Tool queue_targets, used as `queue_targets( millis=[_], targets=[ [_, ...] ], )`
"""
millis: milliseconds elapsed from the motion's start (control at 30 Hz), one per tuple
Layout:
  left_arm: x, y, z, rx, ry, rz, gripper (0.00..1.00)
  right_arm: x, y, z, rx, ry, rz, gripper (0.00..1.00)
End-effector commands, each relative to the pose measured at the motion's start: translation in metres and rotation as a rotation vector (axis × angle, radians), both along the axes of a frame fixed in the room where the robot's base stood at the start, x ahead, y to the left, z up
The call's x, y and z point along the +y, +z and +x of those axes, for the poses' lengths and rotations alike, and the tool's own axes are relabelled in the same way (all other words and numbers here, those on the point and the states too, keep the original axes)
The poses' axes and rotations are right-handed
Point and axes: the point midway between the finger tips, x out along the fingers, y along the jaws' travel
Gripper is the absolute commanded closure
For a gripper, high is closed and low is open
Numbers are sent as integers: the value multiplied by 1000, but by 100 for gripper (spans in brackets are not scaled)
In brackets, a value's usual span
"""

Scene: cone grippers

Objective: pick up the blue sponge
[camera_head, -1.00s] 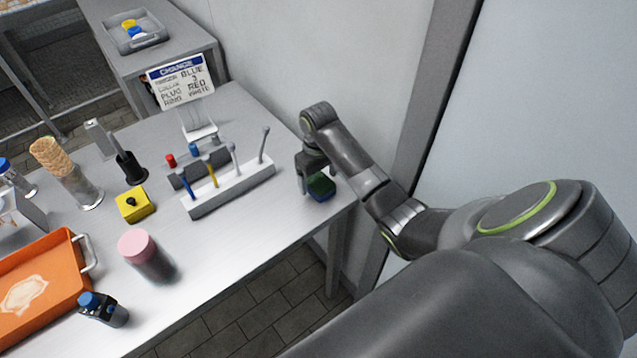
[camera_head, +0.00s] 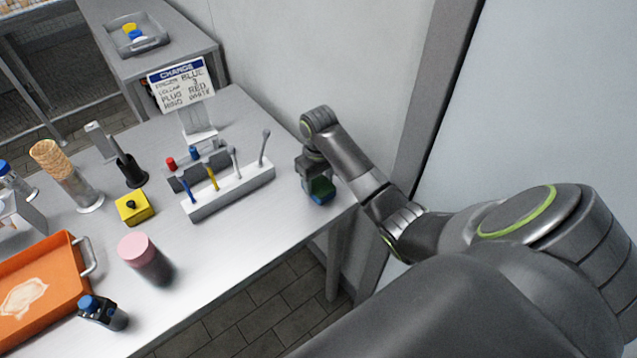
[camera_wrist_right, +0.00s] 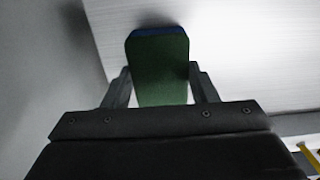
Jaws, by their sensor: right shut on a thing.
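The sponge (camera_head: 321,189) is blue with a green face and is at the right end of the table. My right gripper (camera_head: 313,183) is shut on it. In the right wrist view the sponge (camera_wrist_right: 160,62) sits between the two fingers (camera_wrist_right: 160,88), its green face toward the camera and a blue strip at its far edge. I cannot tell whether it is clear of the tabletop. My left gripper is not in view.
A white rack (camera_head: 232,192) with several upright tools stands left of the sponge. A sign (camera_head: 181,85) stands behind it. A pink-lidded jar (camera_head: 140,254), a yellow block (camera_head: 134,209) and an orange tray (camera_head: 62,302) are farther left. A wall is close behind my right arm.

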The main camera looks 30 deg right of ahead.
Motion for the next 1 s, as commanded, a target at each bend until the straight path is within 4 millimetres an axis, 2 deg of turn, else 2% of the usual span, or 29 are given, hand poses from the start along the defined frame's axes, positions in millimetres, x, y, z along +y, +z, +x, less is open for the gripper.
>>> queue_targets(
  millis=[167, 267, 300, 400, 600, 967, 1000],
  targets=[
    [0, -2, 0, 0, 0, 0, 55, -1, 28, 2, -7, 2, -2, 68],
    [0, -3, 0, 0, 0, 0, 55, -1, 53, 2, -8, 2, -3, 68],
    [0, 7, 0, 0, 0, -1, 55, -1, 67, 1, -5, 1, -2, 68],
    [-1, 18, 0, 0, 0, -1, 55, 0, 84, 0, 0, -1, -1, 68],
    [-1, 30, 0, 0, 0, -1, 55, 0, 95, 0, 0, -1, 0, 68],
    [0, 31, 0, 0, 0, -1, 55, 0, 97, 0, -1, 0, 0, 68],
    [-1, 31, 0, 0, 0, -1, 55, 0, 97, 0, -1, 0, 0, 48]
  ],
)
